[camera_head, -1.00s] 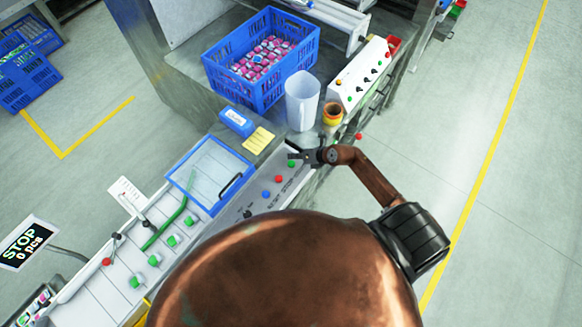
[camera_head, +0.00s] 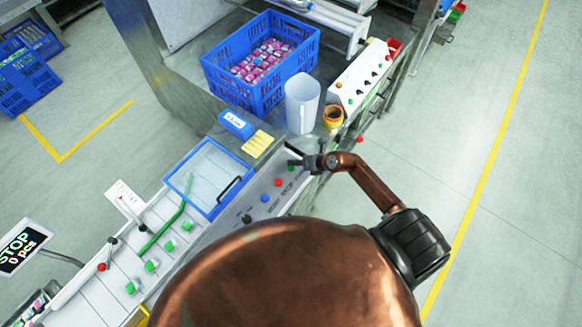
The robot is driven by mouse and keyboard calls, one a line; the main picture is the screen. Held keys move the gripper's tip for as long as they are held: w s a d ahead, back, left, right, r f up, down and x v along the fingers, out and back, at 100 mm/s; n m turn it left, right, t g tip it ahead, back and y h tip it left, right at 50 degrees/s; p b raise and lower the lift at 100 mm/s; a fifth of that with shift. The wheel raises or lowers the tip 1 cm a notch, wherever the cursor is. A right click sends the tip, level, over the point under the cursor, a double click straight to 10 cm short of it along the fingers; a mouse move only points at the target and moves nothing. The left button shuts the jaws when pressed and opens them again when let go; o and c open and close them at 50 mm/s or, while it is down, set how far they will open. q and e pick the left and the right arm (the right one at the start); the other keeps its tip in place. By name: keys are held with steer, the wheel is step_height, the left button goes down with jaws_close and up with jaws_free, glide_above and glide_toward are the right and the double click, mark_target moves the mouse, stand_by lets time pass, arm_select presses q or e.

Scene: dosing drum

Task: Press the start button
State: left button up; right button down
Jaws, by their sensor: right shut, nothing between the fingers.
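A green button (camera_head: 291,168), a red button (camera_head: 278,182) and a blue button (camera_head: 264,198) sit in a row on the sloped grey control panel (camera_head: 232,233). A black knob (camera_head: 247,218) is at the row's lower end. The printed labels are too small to read surely, so the start button's label cannot be made out. My right gripper (camera_head: 296,161) is shut and empty, with its fingertips over the panel right by the green button. I cannot tell whether they touch it. My left gripper is not in view.
A blue crate of pink-and-white items (camera_head: 222,84), a clear beaker (camera_head: 302,103) and a yellow-brown cup (camera_head: 333,117) stand beyond the panel. A blue-framed lid (camera_head: 208,178) lies beside it. A sign (camera_head: 22,247) reads "STOP 0 pcs". Floor at right is clear.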

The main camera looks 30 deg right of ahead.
steer(key=shift+f, duration=0.1)
stand_by(0.7)
steer(key=shift+f, duration=0.3)
